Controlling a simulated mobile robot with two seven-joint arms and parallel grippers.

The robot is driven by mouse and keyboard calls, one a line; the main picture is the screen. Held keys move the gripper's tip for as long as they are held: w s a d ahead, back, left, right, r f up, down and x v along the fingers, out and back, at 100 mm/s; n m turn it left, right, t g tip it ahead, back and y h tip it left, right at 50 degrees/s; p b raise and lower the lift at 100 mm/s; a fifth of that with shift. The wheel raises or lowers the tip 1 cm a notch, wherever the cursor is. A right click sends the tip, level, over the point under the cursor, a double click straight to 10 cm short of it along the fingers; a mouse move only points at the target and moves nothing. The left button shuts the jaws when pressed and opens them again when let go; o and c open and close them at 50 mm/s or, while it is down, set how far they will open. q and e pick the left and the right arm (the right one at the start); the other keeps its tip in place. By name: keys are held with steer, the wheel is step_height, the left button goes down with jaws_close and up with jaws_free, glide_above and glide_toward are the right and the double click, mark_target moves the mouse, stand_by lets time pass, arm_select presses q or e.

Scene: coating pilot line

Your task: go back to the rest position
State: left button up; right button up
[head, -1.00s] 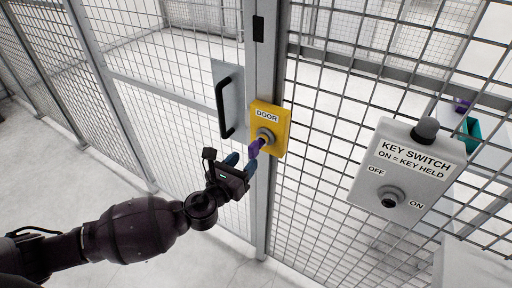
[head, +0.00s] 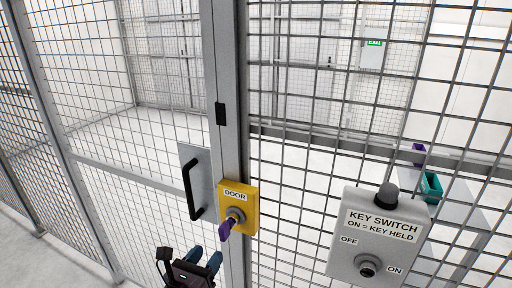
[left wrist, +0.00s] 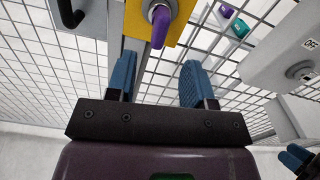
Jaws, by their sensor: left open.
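My left gripper (head: 206,258) is at the bottom of the head view, below the yellow DOOR lock box (head: 249,205). In the left wrist view its two blue fingers (left wrist: 157,78) are apart with nothing between them. A purple key (head: 226,230) sticks out of the DOOR lock; it also shows in the left wrist view (left wrist: 160,28), beyond the fingertips and clear of them. What seem to be blue fingers of my right gripper (left wrist: 297,158) show at the right edge of the left wrist view; their opening is unclear.
A grey KEY SWITCH box (head: 375,240) with a dark knob on top is on the fence at right. A black door handle (head: 191,190) is left of the lock. Mesh fence panels and a post (head: 231,100) stand close ahead. A teal bin (head: 431,186) sits behind the mesh.

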arm_select(q)
steer(key=n, duration=0.4)
steer(key=n+g, duration=0.1)
steer(key=n, duration=0.3)
steer(key=w+n, duration=0.1)
steer(key=n, duration=0.3)
steer(key=shift+w+d+f+g, duration=0.1)
steer(key=shift+d+f+g, duration=0.15)
steer(key=shift+g, duration=0.15)
steer(key=s+a+f+n+g+y+b, duration=0.1)
steer(key=s+a+f+n+y, duration=0.2)
steer(key=s+a+f+n, duration=0.4)
steer(key=s+a+f+n+g+y+b, duration=0.2)
steer(key=s+a+f+n, duration=0.5)
steer(key=s+f+n, duration=0.5)
steer(key=s+n+y, duration=0.1)
steer(key=n, duration=0.5)
steer(key=shift+f+n+g, duration=0.3)
steer(key=shift+f, duration=0.1)
arm_select(e)
steer(key=f, duration=0.2)
steer(key=s+f, duration=0.1)
steer(key=shift+f, duration=0.35)
arm_select(q)
steer(key=shift+s, duration=0.1)
arm_select(e)
steer(key=shift+d, duration=0.1)
